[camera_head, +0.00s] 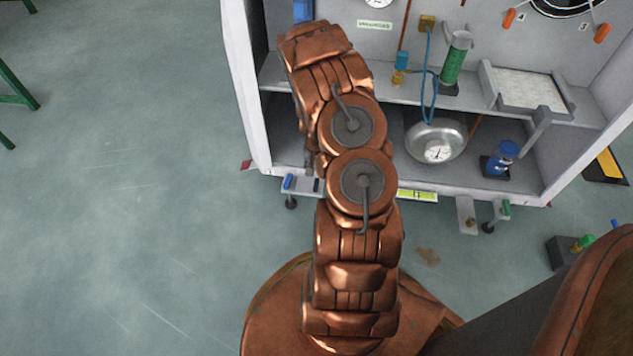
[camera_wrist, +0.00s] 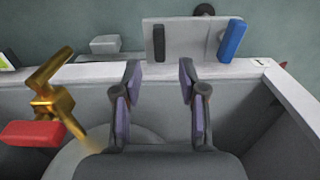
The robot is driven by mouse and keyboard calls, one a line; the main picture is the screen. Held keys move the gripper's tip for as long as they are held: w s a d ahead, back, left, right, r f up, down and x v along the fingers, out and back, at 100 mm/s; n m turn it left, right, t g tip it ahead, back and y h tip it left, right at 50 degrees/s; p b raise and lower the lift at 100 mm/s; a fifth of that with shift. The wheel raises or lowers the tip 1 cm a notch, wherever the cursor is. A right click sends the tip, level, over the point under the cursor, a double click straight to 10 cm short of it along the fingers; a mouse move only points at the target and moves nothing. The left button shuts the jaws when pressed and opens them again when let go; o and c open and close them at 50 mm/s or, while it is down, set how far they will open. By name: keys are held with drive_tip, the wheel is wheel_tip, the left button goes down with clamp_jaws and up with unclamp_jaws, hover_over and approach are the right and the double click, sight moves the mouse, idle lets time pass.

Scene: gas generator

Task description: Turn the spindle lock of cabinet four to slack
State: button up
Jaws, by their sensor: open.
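My gripper (camera_wrist: 160,78) is open and empty in the wrist view, its two fingers apart above the cabinet floor, just short of the white front edge. Beyond that edge is a grey bracket plate (camera_wrist: 193,42) with an upright blue handle (camera_wrist: 232,40) and a short black bar (camera_wrist: 158,43). The fingers look apart from both. In the head view the blue handle (camera_head: 288,182) shows at the cabinet's lower left front. No readable marking shows which part is the spindle lock. My arm hides my gripper in the head view.
In the wrist view, a brass valve (camera_wrist: 50,95) with a red handle (camera_wrist: 33,133) stands left of the fingers. In the head view, a round gauge vessel (camera_head: 436,138) and a blue bottle (camera_head: 502,158) stand on the lower level. Open floor (camera_head: 120,180) lies left.

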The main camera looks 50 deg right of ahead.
sight(316, 183)
wheel_tip(316, 183, down, 7)
drive_tip(key=shift+r+b, duration=0.2)
drive_tip(key=shift+b, duration=0.85)
clamp_jaws()
